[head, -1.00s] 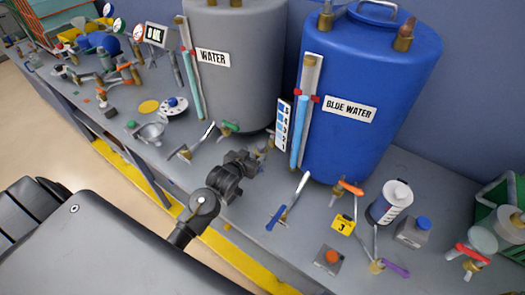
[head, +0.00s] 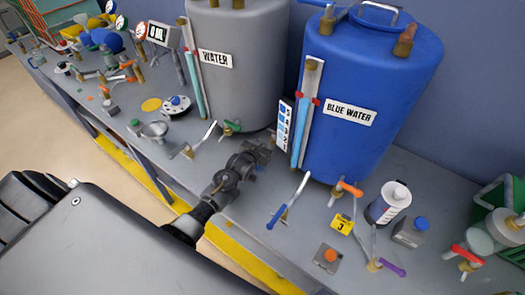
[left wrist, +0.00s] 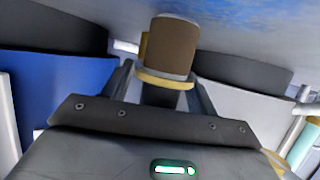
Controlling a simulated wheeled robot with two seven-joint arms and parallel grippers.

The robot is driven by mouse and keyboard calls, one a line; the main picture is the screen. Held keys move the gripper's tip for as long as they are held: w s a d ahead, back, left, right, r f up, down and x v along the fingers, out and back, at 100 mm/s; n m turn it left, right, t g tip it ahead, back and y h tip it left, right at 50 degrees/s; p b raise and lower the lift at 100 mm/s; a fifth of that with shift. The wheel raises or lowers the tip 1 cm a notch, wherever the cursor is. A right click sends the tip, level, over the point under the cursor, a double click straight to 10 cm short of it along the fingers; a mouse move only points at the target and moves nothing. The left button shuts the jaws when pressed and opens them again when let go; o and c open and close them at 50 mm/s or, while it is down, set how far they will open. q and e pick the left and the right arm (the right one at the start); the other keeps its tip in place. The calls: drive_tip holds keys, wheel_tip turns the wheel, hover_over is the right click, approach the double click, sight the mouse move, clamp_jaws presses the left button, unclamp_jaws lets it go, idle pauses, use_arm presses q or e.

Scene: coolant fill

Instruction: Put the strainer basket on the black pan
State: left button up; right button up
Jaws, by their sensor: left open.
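My left gripper (head: 260,150) is above the bench, in front of the gap between the grey and blue tanks. In the left wrist view its open fingers (left wrist: 163,90) are either side of a brown cylinder with a brass-coloured ring (left wrist: 168,50). This may be the strainer basket; I cannot tell whether the fingers touch it. In the head view the gripper largely hides that spot. I cannot make out a black pan for certain. My right gripper is not in view.
The grey WATER tank (head: 238,85) and the BLUE WATER tank (head: 365,100) stand close behind the gripper. A yellow tag (head: 342,223) is among fittings at right.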

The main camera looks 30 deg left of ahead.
use_arm(q)
drive_tip(key=shift+s, duration=0.1)
drive_tip(key=c, duration=1.1)
drive_tip(key=shift+f, duration=0.1)
drive_tip(key=shift+r, duration=0.5)
drive_tip(key=s+a+r+b, duration=0.1)
drive_tip(key=s+r, duration=0.3)
drive_tip(key=s+a+r+b, duration=0.1)
drive_tip(key=s+r, duration=0.3)
drive_tip(key=s, duration=0.1)
drive_tip(key=s+a+r, duration=0.1)
drive_tip(key=s+r, duration=0.3)
drive_tip(key=shift+s+r+b, duration=0.1)
drive_tip(key=shift+s+b, duration=0.15)
drive_tip(key=shift+b, duration=0.15)
